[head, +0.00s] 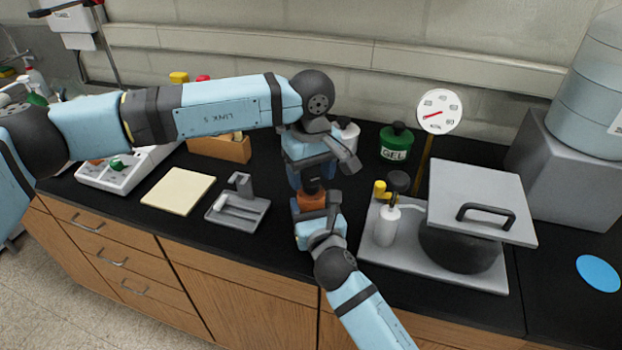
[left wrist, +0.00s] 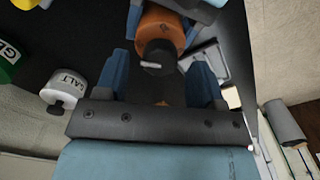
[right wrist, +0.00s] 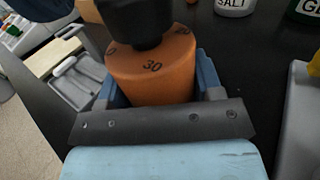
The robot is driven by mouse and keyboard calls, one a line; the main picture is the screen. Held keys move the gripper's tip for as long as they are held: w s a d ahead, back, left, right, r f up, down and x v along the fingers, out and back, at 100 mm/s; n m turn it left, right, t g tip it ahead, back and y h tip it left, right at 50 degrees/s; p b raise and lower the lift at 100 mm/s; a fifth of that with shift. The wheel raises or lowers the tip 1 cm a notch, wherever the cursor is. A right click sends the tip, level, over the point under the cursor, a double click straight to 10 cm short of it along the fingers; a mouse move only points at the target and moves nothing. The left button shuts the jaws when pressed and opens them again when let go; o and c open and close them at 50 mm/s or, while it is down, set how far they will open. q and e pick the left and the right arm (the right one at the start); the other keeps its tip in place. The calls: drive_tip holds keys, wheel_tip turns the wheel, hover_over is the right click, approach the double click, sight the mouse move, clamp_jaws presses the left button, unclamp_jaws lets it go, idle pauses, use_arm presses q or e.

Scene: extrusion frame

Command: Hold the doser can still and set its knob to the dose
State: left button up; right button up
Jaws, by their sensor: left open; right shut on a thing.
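The doser can (head: 312,202) is orange and upright on the black counter, with a black knob (right wrist: 138,22) on top. A "30" and other partly hidden marks show on the can's top edge in the right wrist view (right wrist: 152,75). My right gripper (right wrist: 155,90) is shut around the can's body. My left gripper (left wrist: 160,85) is open above the can, its fingers on either side of the knob (left wrist: 158,55) and apart from it. A pale pointer mark shows on the knob. A round white dial sign (head: 439,111) with a red needle stands behind; its figures are too small to read surely.
A grey tray (head: 250,212) and a cream board (head: 178,190) lie to the left. A SALT jar (left wrist: 64,87) and a green GEL jar (head: 395,143) stand behind. A pot with a square lid (head: 480,195) and a white pump bottle (head: 386,225) stand to the right.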

sight(311, 180)
use_arm(q)
wheel_tip(311, 180, up, 10)
idle(0.3)
use_arm(e)
drive_tip(key=o, duration=1.1)
